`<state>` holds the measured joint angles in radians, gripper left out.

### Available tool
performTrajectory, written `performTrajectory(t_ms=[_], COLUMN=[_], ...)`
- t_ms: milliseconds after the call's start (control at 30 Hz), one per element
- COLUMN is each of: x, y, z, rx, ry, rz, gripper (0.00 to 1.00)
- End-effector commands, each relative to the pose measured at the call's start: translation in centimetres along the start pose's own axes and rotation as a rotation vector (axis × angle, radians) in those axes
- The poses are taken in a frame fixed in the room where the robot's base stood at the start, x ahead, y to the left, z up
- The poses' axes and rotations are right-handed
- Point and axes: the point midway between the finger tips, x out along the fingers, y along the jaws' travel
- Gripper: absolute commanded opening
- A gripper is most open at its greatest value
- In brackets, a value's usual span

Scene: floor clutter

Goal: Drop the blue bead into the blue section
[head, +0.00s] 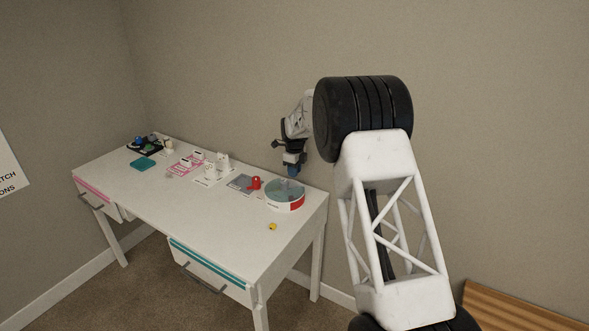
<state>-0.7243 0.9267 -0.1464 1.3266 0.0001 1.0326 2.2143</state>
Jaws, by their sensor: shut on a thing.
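My gripper (292,166) is above the right end of the white desk, over the far side of a round divided tray (298,207). It is shut on the blue bead (293,171), which shows as a small blue patch at the fingertips. The bead is above the tray and looks apart from it.
A red object (255,183) stands on a grey card (240,184) left of the tray. A yellow bead (272,226) lies in front. White cups (222,161), a teal square (143,164) and a dark tray (145,151) are farther left. The desk's front middle is clear.

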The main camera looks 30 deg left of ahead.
Motion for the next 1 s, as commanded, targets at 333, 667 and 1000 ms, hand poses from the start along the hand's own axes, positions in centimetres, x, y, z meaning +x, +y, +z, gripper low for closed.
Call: performTrajectory(t_ms=[333,667,1000], x=[3.1,4.7,4.8], y=[0.1,0.0,0.0], z=[0.0,0.0,0.0], rx=[0.000,0.000,0.000], ry=[0.000,-0.001,-0.001], rz=[0.001,0.000,0.000], gripper=[0.02,0.02,0.27])
